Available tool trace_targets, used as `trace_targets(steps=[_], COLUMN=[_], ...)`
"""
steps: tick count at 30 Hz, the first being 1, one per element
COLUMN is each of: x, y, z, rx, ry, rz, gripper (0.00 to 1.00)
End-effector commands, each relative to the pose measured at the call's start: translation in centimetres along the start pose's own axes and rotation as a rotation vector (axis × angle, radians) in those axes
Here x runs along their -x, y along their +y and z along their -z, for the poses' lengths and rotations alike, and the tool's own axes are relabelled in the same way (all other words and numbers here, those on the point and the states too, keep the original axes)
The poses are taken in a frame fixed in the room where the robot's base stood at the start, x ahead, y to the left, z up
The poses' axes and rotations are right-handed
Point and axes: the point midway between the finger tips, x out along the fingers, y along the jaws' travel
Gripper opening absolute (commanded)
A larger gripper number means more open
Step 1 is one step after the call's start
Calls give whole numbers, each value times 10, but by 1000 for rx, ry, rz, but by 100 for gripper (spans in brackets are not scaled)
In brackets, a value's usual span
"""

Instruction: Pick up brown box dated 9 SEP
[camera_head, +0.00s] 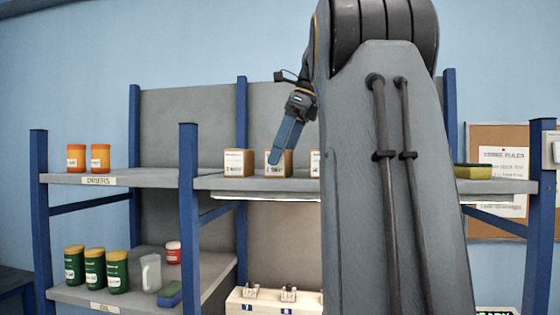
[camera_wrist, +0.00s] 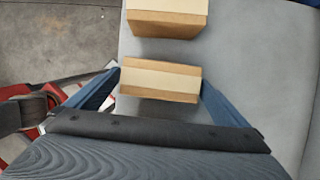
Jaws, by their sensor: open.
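Several brown boxes with white labels stand in a row on the upper shelf in the head view: a left box (camera_head: 237,163), a middle box (camera_head: 272,157) and a right box (camera_head: 315,163) partly hidden by my arm. The label print is too small to read, so I cannot tell which is dated 9 SEP. My gripper (camera_head: 280,155) points down in front of the middle box. In the wrist view my gripper (camera_wrist: 160,78) is open, with its blue fingers on either side of one box (camera_wrist: 160,97). Another box (camera_wrist: 166,25) stands beyond it.
The grey upper shelf (camera_head: 210,183) carries a yellow-green sponge (camera_head: 473,171) at right. Two orange jars (camera_head: 88,158) stand on the left shelf. Green jars (camera_head: 95,268), a white jug (camera_head: 151,273) and a red-and-white jar (camera_head: 173,252) stand below. Blue posts (camera_head: 189,230) flank the shelves.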

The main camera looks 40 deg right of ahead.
Motion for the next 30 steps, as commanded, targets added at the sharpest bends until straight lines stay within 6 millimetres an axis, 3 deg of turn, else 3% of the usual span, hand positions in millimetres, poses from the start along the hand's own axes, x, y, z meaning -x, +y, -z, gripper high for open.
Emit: trace_targets(steps=[6,14,22,30], x=[-20,-23,-23,-22], y=[0,0,0,0], z=[0,0,0,-1], rx=[1,2,2,2], ry=[0,0,0,0], rz=[1,2,2,3], gripper=[100,100,56,54])
